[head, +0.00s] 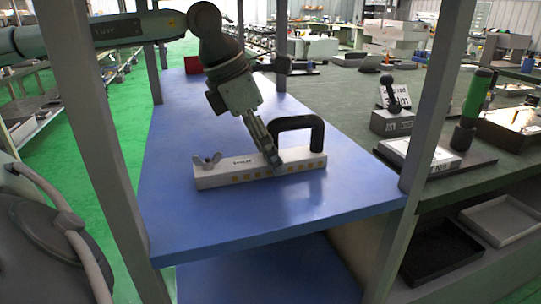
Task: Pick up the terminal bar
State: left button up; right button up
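The terminal bar appears to be the long pale block (222,178) lying on the blue table, with a row of small yellow squares along its front face and a short dark label. A wing-nut-like piece (207,160) sits on its left end. A black arched handle (300,121) rises from its right half. My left gripper (275,158) reaches down from the upper left, its fingertips at the bar's top beside the handle's left leg. The fingers overlap the leg in this view, so I cannot tell whether they grip it. My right gripper is not in view.
The blue table (180,220) is clear around the bar. Grey posts (104,140) and (428,110) stand at its left and right. At right, a dark bench holds a green-and-black tool (473,98) and a grey block (392,122). Trays (503,222) lie below.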

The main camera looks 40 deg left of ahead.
pick_arm(q)
jog(key=c, duration=1)
jog(key=shift+r, duration=0.15)
